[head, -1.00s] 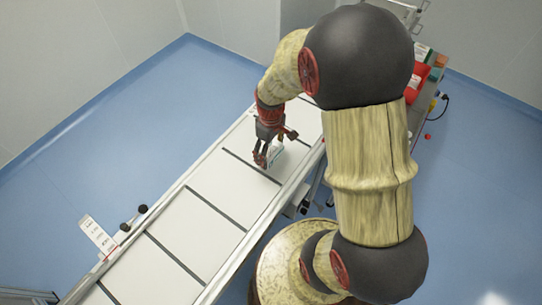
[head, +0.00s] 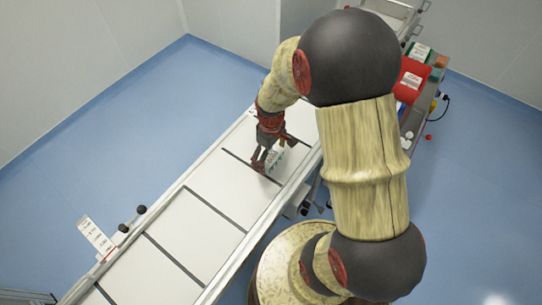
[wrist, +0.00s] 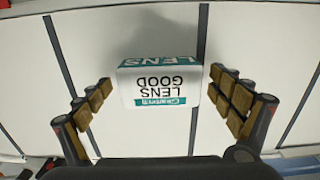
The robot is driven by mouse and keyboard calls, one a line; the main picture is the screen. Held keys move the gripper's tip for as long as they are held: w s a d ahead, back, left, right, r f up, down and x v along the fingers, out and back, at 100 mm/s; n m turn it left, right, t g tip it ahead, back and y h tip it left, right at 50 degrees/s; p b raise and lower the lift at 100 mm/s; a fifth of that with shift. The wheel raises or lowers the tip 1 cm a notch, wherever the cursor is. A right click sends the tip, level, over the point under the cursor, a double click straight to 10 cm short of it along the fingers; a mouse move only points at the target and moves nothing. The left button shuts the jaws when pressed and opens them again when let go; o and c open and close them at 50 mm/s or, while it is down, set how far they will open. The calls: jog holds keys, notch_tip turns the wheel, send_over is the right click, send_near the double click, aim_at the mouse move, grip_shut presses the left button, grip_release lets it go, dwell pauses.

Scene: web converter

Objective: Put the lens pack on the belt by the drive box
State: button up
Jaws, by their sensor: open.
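The lens pack (head: 271,157) is a small white and teal box on the pale belt (head: 212,181), near a dark cross line. In the wrist view the lens pack (wrist: 160,82) shows "LENS GOOD" lettering, upside down. My gripper (wrist: 160,88) is open, with a finger on each side of the pack and a visible gap at both sides. In the head view my gripper (head: 266,161) points down over the pack and partly hides it. A small grey box (head: 295,209) sits under the belt's near edge; I cannot tell whether it is the drive box.
A side bench with a red bin (head: 409,79) stands at the upper right, partly behind my arm. A white printed label card (head: 96,237) and two black knobs are at the belt's far left edge. The belt left of the pack is clear.

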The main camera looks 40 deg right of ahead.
notch_tip(320, 180, up, 12)
jog(key=p, duration=0.3)
notch_tip(320, 180, up, 12)
jog(key=m+t, duration=0.1)
jog(key=t, duration=0.1)
send_over(271, 156)
jog(key=s+a, duration=0.3)
jog(key=a, duration=0.3)
jog(key=s+a+r+m+t, duration=0.3)
jog(key=s+a+r, duration=0.3)
jog(key=s+r, duration=0.2)
jog(key=shift+s+r+t, duration=0.3)
jog(key=shift+s+r, duration=0.1)
jog(key=shift+s, duration=0.2)
